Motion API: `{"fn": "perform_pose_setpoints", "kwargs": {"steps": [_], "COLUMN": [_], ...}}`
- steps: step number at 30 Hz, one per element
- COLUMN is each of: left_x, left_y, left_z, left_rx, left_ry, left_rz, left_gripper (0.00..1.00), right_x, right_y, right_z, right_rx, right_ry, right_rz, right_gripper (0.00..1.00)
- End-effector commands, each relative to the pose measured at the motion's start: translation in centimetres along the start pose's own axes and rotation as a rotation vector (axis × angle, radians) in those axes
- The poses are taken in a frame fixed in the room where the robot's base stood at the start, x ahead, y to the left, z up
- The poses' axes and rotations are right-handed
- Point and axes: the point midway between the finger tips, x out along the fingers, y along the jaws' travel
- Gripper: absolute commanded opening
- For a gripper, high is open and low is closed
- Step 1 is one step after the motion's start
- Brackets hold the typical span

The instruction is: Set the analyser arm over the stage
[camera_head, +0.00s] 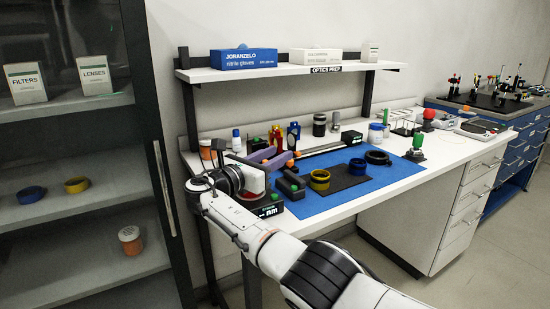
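A spectrometer-like instrument stands at the left end of the blue mat (335,203), partly hidden behind my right arm. It shows a purple-grey bar (277,161) with an orange knob near its far end, and a front box with a lit green readout (268,211). I cannot tell for sure which part is the analyser arm, and the stage is not clear to see. My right gripper (262,181) is at the instrument's left side, close to the bar. Its fingers are too small and covered to tell open from shut, or whether they touch. My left gripper is not in view.
A dark pad (340,181) holds a yellow ring (320,179); a black ring (378,157) lies behind it. Bottles and small optics line the back of the bench under a shelf (290,70). A green-topped holder (416,148) stands right. The mat's front right is clear.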

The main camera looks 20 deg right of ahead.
Motion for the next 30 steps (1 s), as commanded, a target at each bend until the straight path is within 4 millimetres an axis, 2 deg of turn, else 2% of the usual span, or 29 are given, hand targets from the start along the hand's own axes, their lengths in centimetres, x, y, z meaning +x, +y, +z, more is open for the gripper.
{"fn": "perform_pose_setpoints", "kwargs": {"steps": [7,10,22,25,30], "left_x": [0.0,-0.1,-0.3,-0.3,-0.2], "left_y": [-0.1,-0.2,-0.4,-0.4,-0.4], "left_z": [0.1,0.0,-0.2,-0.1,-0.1], "left_rx": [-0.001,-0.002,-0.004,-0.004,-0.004], "left_ry": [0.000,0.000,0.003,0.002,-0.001], "left_rz": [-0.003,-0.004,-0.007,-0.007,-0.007], "left_gripper": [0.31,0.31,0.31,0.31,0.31], "right_x": [-0.1,-0.8,-8.1,-9.3,-10.3], "right_y": [0.0,0.1,0.1,0.1,0.0], "right_z": [-0.3,-0.3,-0.3,-0.3,-0.2], "right_rx": [-0.003,-0.003,-0.002,-0.003,-0.002], "right_ry": [0.005,0.005,0.005,0.003,0.004], "right_rz": [0.002,0.003,0.004,0.002,0.000], "right_gripper": [0.32,0.32,0.32,0.32,0.32]}}
